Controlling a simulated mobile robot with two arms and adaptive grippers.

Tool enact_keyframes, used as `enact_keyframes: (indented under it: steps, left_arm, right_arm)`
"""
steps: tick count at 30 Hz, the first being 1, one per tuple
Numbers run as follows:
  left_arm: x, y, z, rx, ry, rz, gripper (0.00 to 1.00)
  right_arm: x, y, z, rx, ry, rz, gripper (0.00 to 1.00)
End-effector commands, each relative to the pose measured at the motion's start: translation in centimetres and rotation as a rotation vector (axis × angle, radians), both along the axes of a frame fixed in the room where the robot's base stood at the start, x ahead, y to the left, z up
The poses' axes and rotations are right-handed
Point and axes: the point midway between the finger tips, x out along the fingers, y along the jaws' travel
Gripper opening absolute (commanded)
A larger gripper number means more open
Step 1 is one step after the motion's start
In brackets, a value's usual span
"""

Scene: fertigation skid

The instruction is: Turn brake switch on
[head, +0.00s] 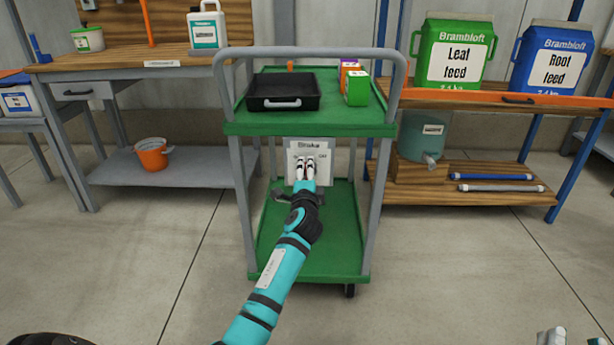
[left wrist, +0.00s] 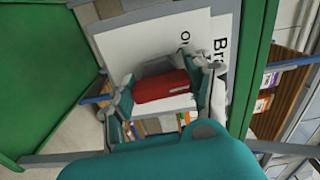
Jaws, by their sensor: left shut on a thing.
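The brake switch's white plate (head: 319,170), headed "Brake", is mounted upright on the green and grey cart, below the top shelf. My left gripper (head: 306,160) is at the plate and hides its middle. In the left wrist view, the plate (left wrist: 222,38) appears turned sideways, with the red switch piece (left wrist: 160,88) in front of it. The fingers of my left gripper (left wrist: 163,80) are on both sides of the red piece, shut on it. The switch position cannot be read clearly. Part of my right gripper (head: 562,338) shows at the bottom right edge, apart from the cart.
The cart (head: 290,129) carries a black tray (head: 281,92) and small boxes (head: 356,90) on top. A workbench (head: 150,65) stands left, with an orange bucket (head: 152,154) on its lower shelf. A shelf (head: 470,97) with feed bags stands right. The floor in front is clear.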

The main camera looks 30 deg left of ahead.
Motion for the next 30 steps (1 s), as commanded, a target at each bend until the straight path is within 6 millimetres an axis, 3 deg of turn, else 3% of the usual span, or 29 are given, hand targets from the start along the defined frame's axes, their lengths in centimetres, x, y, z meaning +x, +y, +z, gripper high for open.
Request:
enact_keyframes:
  steps: [15, 30]
  left_arm:
    - [0.0, -0.1, -0.5, -0.403, -0.242, 0.0, 0.21]
    - [0.0, -0.2, -0.6, -0.601, -0.362, 0.002, 0.21]
  right_arm:
    - [-2.6, -0.1, 3.9, 0.077, -0.267, 0.015, 0.4]
    - [-3.8, -0.3, 5.0, 0.103, -0.356, 0.019, 0.4]
